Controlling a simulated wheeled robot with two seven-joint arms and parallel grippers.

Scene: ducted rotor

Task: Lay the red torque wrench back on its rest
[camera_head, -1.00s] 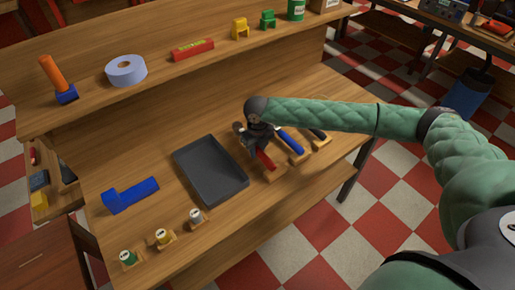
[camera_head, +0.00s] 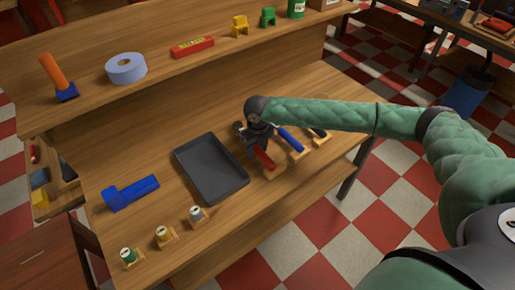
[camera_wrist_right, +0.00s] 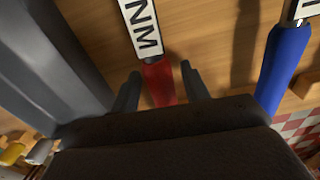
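The red torque wrench (camera_head: 265,159) lies at the wooden rest (camera_head: 273,173) on the bench, right of the dark tray. In the right wrist view its red handle (camera_wrist_right: 158,88) runs between the fingers, with a white lettered plate beyond it. My right gripper (camera_wrist_right: 161,72) is open, one finger on each side of the handle, with a small gap showing on both sides. In the head view the right gripper (camera_head: 250,138) is over the wrench and hides part of it. My left gripper is not in view.
A blue-handled wrench (camera_head: 289,139) and a dark-handled one (camera_head: 318,131) lie close to the right. The dark grey tray (camera_head: 211,167) is close to the left. A blue L-shaped part (camera_head: 131,192) and several small holders stand further left. A shelf (camera_head: 215,62) runs behind.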

